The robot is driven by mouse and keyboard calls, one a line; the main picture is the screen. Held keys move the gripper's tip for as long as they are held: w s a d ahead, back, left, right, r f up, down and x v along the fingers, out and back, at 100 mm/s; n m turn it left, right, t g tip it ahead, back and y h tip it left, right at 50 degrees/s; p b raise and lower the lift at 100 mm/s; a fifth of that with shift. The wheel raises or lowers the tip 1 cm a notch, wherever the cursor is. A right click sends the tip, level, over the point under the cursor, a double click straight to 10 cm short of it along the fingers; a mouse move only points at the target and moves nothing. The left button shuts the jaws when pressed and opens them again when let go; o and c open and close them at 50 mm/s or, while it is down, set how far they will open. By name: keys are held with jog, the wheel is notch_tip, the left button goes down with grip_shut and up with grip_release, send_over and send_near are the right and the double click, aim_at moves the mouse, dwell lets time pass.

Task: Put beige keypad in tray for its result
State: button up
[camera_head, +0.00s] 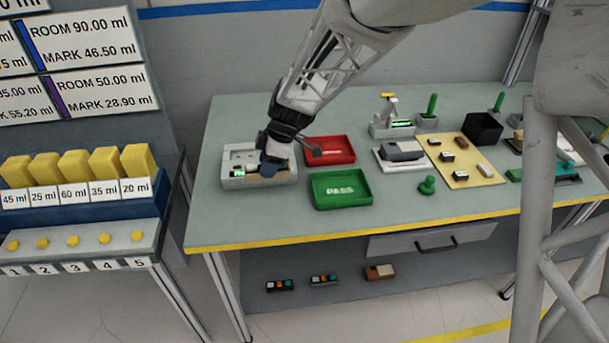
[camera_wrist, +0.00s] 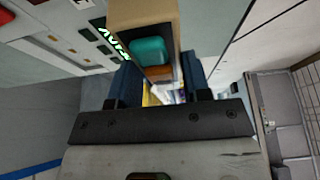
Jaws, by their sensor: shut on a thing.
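The beige keypad (camera_wrist: 145,12) is between my gripper's (camera_wrist: 160,82) two dark blue fingers in the wrist view. Its face shows a teal button and an orange one; part of it is cut off by the frame edge. In the head view my gripper (camera_head: 271,164) is low over the grey test unit (camera_head: 232,183), and mostly hides the keypad. Whether the keypad still touches the unit is unclear. The unit's small display (camera_head: 238,173) glows green; its text is not surely readable. The green tray (camera_head: 340,204) reads PASS. The red tray (camera_head: 346,142) lies behind it, its label unreadable.
Both trays are right of the test unit. Further right stand a grey device (camera_head: 401,152), a yellow board (camera_head: 462,176) with small parts, a green knob (camera_head: 428,185) and a black bin (camera_head: 482,128). Several keypads lie on the shelf below.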

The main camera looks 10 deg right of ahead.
jog(key=s+d+f, duration=0.2)
jog(key=s+d, duration=1.4)
jog(key=d, duration=0.3)
jog(key=shift+s+d+f, duration=0.25)
jog(key=shift+f, duration=0.1)
jog(key=shift+w, duration=0.1)
send_over(335, 191)
jog(key=d, duration=0.2)
jog(key=shift+a+f, duration=0.1)
jog(key=shift+f, duration=0.65)
jog(key=shift+f, duration=1.75)
jog(key=shift+f, duration=0.1)
